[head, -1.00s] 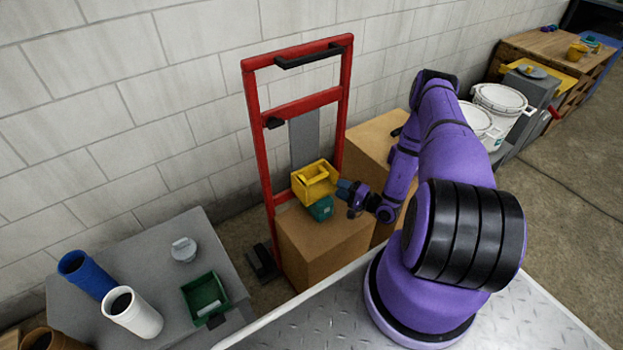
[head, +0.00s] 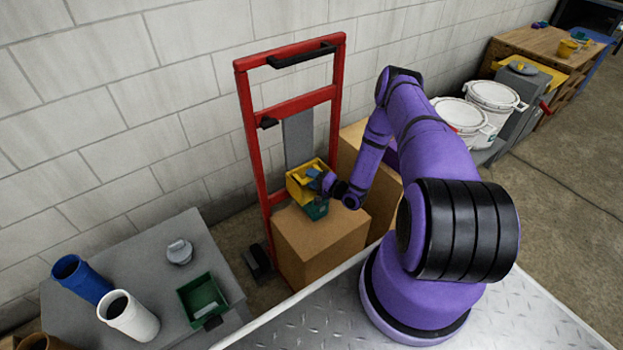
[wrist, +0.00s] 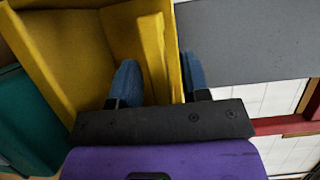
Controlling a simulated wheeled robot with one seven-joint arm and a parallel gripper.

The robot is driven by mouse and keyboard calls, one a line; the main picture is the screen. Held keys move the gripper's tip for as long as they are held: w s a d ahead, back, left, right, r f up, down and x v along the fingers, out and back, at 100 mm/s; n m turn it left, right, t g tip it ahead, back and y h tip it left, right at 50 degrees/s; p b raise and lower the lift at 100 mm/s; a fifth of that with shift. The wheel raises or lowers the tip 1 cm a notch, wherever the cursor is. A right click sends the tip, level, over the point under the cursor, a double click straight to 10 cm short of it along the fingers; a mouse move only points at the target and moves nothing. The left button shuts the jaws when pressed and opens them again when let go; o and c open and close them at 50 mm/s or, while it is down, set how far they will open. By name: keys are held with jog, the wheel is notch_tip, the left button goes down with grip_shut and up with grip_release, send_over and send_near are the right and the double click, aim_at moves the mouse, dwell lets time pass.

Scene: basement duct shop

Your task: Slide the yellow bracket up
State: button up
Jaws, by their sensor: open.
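The yellow bracket (head: 299,187) is an open, box-like piece at the lower end of a grey upright plate (head: 297,138) in the red frame. My gripper (head: 324,181) is at the bracket's right side and hides part of it. In the wrist view the yellow bracket (wrist: 70,50) fills the upper left. My gripper (wrist: 161,78) is open there, with one blue finger on each side of a thin yellow wall. A gap shows beside the right finger; I cannot tell whether the left finger touches.
A teal bin (head: 316,210) sits just under the bracket, on a cardboard box (head: 320,245). The red frame (head: 251,130) stands close to the block wall, with black handles. A grey table (head: 150,260) at lower left holds pipes and a green tray (head: 203,300).

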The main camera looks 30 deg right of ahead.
jog(key=shift+c, duration=0.4)
grip_shut()
notch_tip(320, 180, up, 14)
jog(key=shift+f, duration=0.25)
jog(key=shift+w, duration=0.1)
jog(key=shift+o, duration=0.4)
grip_release()
jog(key=v, duration=1.1)
